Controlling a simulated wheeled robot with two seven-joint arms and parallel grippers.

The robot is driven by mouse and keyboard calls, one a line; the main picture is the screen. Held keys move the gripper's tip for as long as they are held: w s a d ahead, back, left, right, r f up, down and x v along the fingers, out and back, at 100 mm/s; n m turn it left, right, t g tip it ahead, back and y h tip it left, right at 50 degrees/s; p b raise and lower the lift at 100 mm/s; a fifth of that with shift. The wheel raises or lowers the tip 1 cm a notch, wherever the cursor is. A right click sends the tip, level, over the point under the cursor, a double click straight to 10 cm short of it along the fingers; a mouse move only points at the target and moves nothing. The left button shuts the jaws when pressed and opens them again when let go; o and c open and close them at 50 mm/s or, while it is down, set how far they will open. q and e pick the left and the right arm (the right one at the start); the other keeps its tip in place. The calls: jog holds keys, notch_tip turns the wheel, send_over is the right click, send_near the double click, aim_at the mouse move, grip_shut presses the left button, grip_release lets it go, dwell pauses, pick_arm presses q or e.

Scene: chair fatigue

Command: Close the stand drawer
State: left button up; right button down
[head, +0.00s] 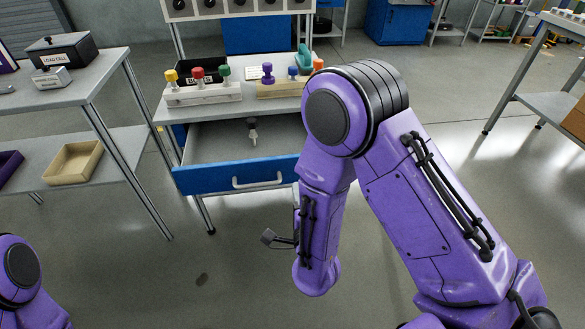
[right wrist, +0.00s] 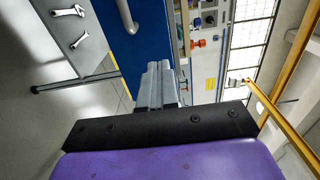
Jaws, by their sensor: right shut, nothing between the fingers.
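The stand drawer (head: 228,178) has a blue front and is pulled out from under the stand's grey top, with its grey inside showing. A small metal piece (head: 253,131) lies in it. A pale bar handle (head: 258,182) crosses the front. My right gripper (head: 268,237) is shut and empty, in front of the drawer and below the handle in the picture. In the right wrist view, the shut fingers (right wrist: 160,82) point toward the blue front (right wrist: 147,30), whose handle (right wrist: 127,14) is at the top. I cannot tell whether they touch. My left gripper is out of view.
The stand top carries racks with coloured knobs (head: 204,94). A grey table (head: 88,82) with a load cell box stands at left, a beige tray (head: 73,161) on its lower shelf. Another table (head: 548,75) is at right. The floor in front is clear.

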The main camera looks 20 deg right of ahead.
aim_at(291, 156)
jog(key=x, duration=1)
jog(key=shift+w+f, duration=0.1)
